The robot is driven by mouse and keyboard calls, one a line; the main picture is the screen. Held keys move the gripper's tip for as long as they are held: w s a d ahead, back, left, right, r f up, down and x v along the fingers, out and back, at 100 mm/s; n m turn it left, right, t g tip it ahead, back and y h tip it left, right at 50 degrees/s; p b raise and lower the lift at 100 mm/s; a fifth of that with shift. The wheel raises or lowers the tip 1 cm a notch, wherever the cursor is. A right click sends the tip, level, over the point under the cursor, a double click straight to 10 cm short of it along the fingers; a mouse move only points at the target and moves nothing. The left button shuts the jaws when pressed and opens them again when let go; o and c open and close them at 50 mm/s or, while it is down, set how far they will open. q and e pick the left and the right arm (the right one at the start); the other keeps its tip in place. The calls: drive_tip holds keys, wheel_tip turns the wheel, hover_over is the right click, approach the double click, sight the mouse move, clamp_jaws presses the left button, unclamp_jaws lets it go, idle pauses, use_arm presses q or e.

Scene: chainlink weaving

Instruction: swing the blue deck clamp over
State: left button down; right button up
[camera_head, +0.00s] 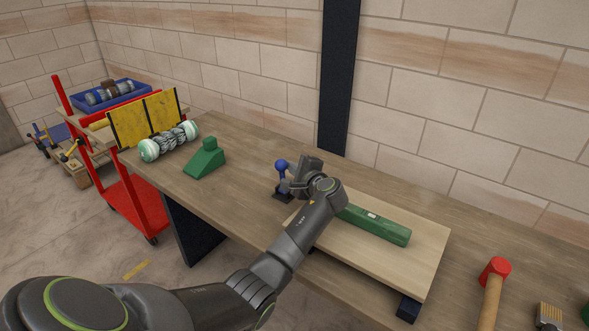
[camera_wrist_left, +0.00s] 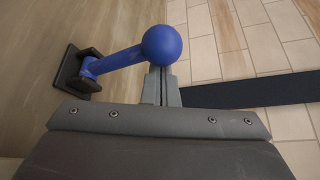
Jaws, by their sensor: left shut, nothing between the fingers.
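The blue deck clamp (camera_head: 281,168) stands on the bench beside the pale board, its lever upright with a round blue knob on top and a dark base below. In the left wrist view the blue knob (camera_wrist_left: 161,45) and lever lie across the top, with the black base (camera_wrist_left: 76,72) at left. My left gripper (camera_head: 287,186) is right beside the clamp. Its fingers (camera_wrist_left: 161,84) are shut and empty, their tips ending at the knob's edge in the wrist view; I cannot tell whether they touch it. My right gripper is not in view.
A green long block (camera_head: 374,224) lies on the pale board (camera_head: 425,240), partly behind my arm. A green wedge-shaped block (camera_head: 205,160) and a wire roll (camera_head: 170,142) sit on the bench at left. A red mallet (camera_head: 494,272) lies at right. A wall stands behind.

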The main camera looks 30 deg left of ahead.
use_arm(q)
drive_tip(key=shift+s+n+t, duration=0.3)
drive_tip(key=shift+s+n, duration=0.3)
drive_tip(key=shift+s, duration=0.65)
